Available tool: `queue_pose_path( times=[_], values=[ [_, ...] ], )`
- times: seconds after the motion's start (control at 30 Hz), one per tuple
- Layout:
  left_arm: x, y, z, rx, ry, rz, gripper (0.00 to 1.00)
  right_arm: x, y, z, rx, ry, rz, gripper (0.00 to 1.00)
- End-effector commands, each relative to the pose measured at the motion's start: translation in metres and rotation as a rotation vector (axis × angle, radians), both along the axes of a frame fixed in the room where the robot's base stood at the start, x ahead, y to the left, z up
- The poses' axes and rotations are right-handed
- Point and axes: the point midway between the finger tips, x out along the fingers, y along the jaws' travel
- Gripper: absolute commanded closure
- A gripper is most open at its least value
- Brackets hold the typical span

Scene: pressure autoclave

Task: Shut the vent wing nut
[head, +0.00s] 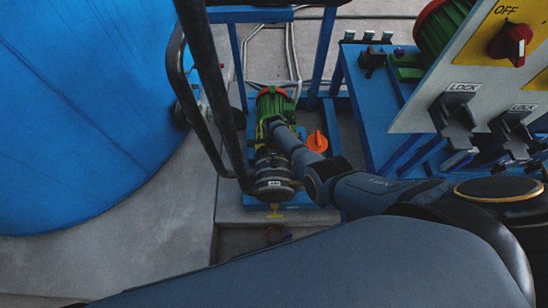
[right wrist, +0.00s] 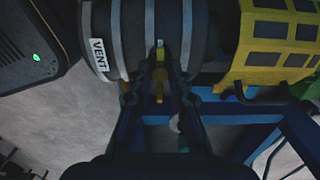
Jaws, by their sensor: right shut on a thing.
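The vent wing nut (right wrist: 160,75) is small and yellow and stands upright on the dark ribbed cylinder (right wrist: 128,35) in the right wrist view. A white VENT label (right wrist: 99,55) is on that cylinder, left of the nut. My right gripper (right wrist: 160,88) is shut on the wing nut, with one finger on each side of it. In the head view my right arm reaches in from the right to the pump unit, and the wing nut between the fingers cannot be made out. The dark cylinder (head: 272,180) shows there below the wrist. My left gripper is not in view.
A yellow cage (right wrist: 275,45) is close to the right of the fingers. A green motor (head: 272,103) stands behind my wrist, an orange-red knob (head: 317,141) beside it. A black rail (head: 184,90) passes at left, near the blue tank (head: 80,110). A switch panel (head: 470,75) is at right.

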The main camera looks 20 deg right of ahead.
Motion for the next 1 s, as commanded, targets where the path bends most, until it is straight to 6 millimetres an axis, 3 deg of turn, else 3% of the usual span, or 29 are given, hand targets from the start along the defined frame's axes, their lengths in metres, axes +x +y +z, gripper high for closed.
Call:
queue_pose_path(
  times=[0.1,0.13,0.27,0.67,0.87,1.0],
  values=[
    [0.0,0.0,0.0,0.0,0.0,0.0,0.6,0.0,-0.001,0.0,-0.002,0.001,0.0,1.0],
    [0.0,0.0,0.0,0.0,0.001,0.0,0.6,0.0,-0.001,0.0,-0.002,0.001,0.0,0.77],
    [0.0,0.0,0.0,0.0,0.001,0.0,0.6,0.0,-0.001,0.0,-0.001,0.0,0.0,0.6],
    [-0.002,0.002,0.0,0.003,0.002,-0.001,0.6,0.001,0.0,0.004,0.0,-0.002,0.001,0.58],
    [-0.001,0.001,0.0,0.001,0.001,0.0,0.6,0.0,0.0,0.03,0.0,-0.004,0.0,0.58],
    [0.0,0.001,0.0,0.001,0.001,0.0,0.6,0.0,0.0,0.062,0.001,-0.004,0.0,0.58]
  ],
)
